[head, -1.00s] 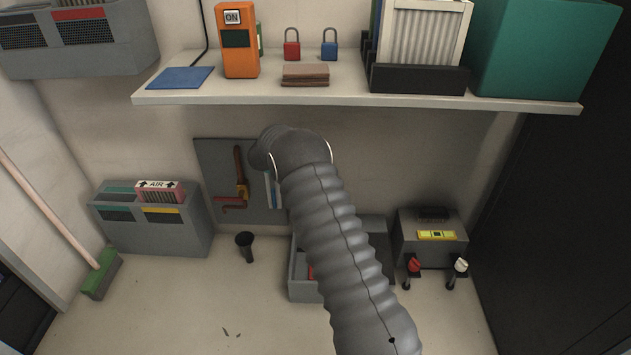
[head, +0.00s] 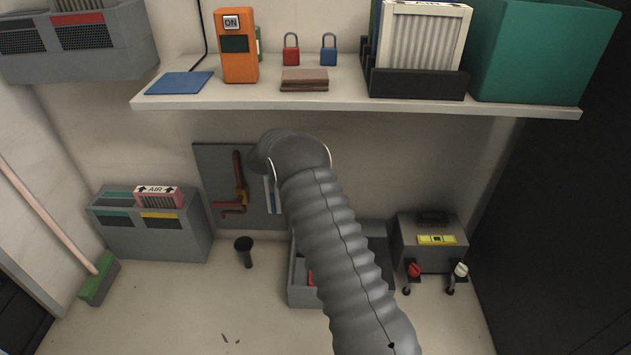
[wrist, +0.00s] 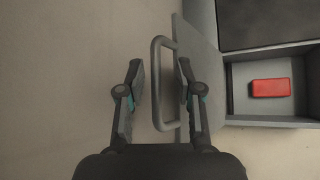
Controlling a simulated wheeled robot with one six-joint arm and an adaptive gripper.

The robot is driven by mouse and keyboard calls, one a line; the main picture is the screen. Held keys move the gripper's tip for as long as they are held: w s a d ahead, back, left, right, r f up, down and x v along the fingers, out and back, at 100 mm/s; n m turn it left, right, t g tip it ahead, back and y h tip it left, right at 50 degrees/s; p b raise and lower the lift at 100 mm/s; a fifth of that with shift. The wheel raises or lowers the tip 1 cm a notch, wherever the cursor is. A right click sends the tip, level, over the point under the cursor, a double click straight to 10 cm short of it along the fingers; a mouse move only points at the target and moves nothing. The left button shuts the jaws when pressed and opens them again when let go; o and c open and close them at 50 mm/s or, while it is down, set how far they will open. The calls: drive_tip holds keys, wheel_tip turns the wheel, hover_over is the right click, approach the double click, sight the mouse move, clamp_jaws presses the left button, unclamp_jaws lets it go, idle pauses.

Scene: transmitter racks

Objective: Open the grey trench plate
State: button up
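In the wrist view a grey plate (wrist: 205,48) lies at the left side of a grey box (wrist: 262,48), with a grey bar handle (wrist: 157,85) on its left edge. My gripper (wrist: 163,77) is open, one finger on each side of the handle. The right finger overlaps the plate's edge; I cannot tell whether either finger touches. Beside the plate, a compartment of the box shows a red block (wrist: 270,88). In the head view the box (head: 300,292) stands on the floor, and my arm hides the plate, handle and gripper.
A shelf (head: 350,94) with several items spans above. The floor at front left is mostly clear.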

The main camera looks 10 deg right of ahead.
drive_tip(key=v, duration=1.2)
drive_tip(key=s+a+f+m+g+y, duration=0.25)
drive_tip(key=s+f, duration=0.25)
drive_tip(key=s, duration=0.3)
drive_tip(key=s+d+r+m+t+y, duration=0.2)
drive_tip(key=s+r, duration=0.6)
drive_tip(key=s, duration=0.5)
drive_tip(key=s+d+r+m+t+y, duration=0.2)
drive_tip(key=s+r, duration=0.6)
drive_tip(key=s, duration=0.5)
drive_tip(key=s+d+r+m+t+y, duration=0.2)
drive_tip(key=s+r+m, duration=0.4)
drive_tip(key=s+r, duration=0.3)
drive_tip(key=shift+s+y, duration=0.85)
drive_tip(key=shift+s, duration=1.15)
